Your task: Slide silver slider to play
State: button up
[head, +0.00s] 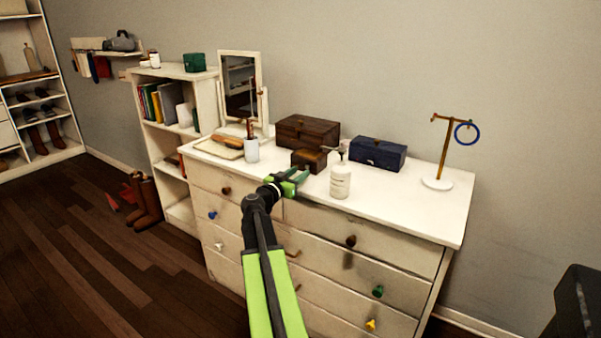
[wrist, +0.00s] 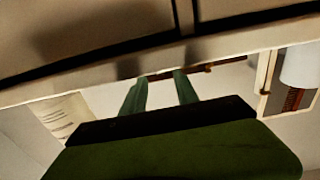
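No silver slider can be made out in either view. My gripper (head: 292,178) reaches over the front edge of the white dresser (head: 430,205), in front of a small brown box (head: 309,160). In the wrist view, which looks upside down, the two green fingers of my gripper (wrist: 160,78) stand apart with nothing seen held between them. A brown strip (wrist: 200,69) shows just past the fingertips; I cannot tell which object it belongs to.
A white pump bottle (head: 341,181) stands right of my gripper and a white cup (head: 252,150) left of it. A large brown chest (head: 306,132), a blue box (head: 377,153) and a mirror (head: 241,88) stand behind. A ring stand (head: 438,183) is at the right.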

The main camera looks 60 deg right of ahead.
aim_at(307, 167)
jog(key=shift+d, duration=1.9)
jog(key=shift+c, duration=0.5)
grip_shut()
